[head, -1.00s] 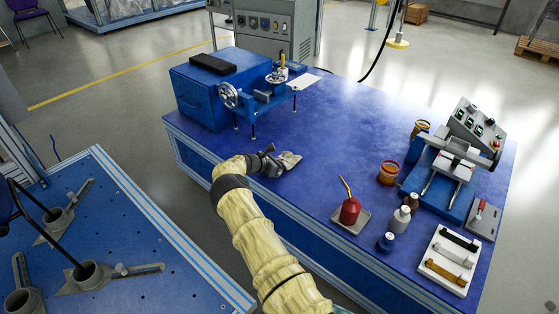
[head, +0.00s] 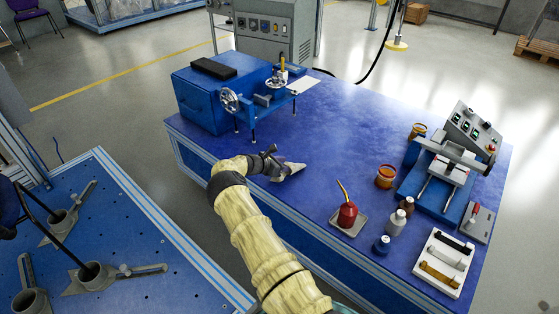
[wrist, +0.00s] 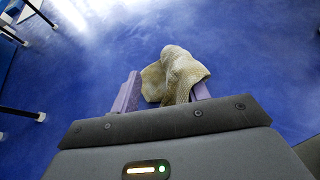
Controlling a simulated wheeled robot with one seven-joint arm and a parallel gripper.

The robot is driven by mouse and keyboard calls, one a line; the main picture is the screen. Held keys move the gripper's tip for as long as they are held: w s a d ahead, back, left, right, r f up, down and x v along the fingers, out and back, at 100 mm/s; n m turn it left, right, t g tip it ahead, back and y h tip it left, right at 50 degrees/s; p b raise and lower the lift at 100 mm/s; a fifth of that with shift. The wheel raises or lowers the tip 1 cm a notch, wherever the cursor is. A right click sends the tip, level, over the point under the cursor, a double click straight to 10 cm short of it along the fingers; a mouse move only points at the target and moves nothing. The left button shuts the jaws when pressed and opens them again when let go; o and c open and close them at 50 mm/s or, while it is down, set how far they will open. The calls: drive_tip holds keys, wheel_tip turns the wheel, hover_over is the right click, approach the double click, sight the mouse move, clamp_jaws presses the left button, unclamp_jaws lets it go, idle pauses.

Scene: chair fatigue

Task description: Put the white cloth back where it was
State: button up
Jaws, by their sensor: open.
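The white cloth (head: 290,171) lies crumpled on the blue table top, near its front left edge. It looks pale and knitted in the wrist view (wrist: 174,75), with a raised fold. My gripper (head: 272,166) is low over the table at the cloth. In the wrist view my gripper (wrist: 165,92) has its fingers apart, with the cloth at their tips. The cloth covers part of the right finger, and the left finger is beside its left edge. I cannot tell whether the fingers touch it.
A blue box with a handwheel device (head: 228,98) stands behind my gripper. A red oil can (head: 347,215), bottles, jars (head: 385,177) and a clamp machine (head: 440,175) stand to the right. The table's middle is clear. Another blue bench (head: 130,250) is at the left.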

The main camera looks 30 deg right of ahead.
drive_tip(key=s+r+p, duration=0.3)
drive_tip(key=r+p, duration=0.4)
drive_tip(key=p, duration=0.1)
drive_tip(key=shift+d, duration=0.2)
idle(0.6)
